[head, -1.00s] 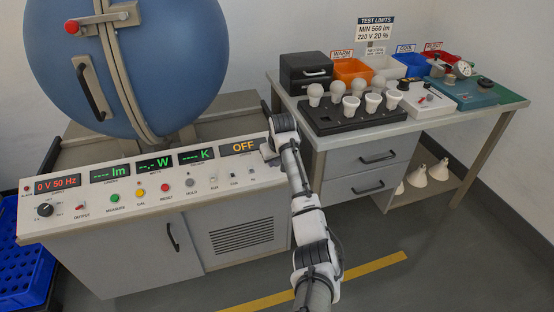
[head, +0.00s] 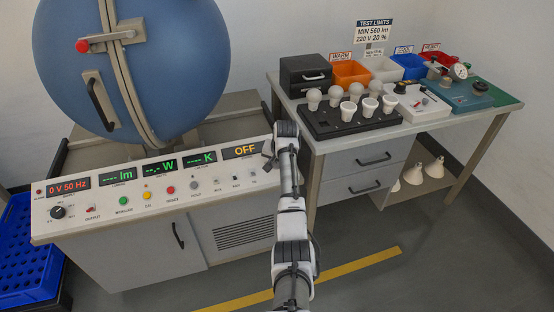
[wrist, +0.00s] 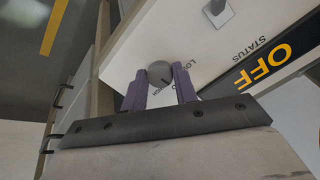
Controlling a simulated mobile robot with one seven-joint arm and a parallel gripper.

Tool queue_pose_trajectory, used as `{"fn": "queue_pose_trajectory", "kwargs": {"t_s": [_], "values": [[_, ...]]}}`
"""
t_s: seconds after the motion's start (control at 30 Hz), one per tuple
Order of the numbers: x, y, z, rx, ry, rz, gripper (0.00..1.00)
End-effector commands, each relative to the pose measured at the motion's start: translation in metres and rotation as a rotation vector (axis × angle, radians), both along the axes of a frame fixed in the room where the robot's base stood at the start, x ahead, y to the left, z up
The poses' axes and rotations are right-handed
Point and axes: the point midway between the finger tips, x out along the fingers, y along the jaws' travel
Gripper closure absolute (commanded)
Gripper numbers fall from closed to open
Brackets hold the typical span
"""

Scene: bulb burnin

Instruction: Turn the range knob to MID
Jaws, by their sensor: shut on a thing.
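In the wrist view, a small round grey knob (wrist: 160,72) stands on the white console panel between the two purple fingers of my gripper (wrist: 159,78). The fingers are shut on the knob. A partly covered label beginning "LO" is printed beside it; the other markings around it are too hidden to read. I cannot make out clearly which mark the knob points to. In the head view, my gripper (head: 268,150) is at the right end of the sloping console (head: 130,218), and my arm hides this knob.
The status display (head: 244,150) reads OFF. Several buttons and another black knob (head: 57,212) lie along the panel to the left. A blue sphere (head: 135,60) stands behind the console. The bench at right holds a black tray (head: 325,130) of bulbs.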

Motion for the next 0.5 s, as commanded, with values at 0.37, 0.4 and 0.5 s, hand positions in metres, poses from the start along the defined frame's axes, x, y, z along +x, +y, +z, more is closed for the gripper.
{"fn": "queue_pose_trajectory", "kwargs": {"t_s": [0.37, 0.4, 0.5], "values": [[0.0007, 0.0, 0.0012, 0.054, 0.015, -0.111, 0.94], [0.0007, 0.0, 0.0011, 0.056, 0.015, -0.116, 0.94], [0.0009, -0.0001, 0.001, 0.058, 0.016, -0.121, 0.94]]}}
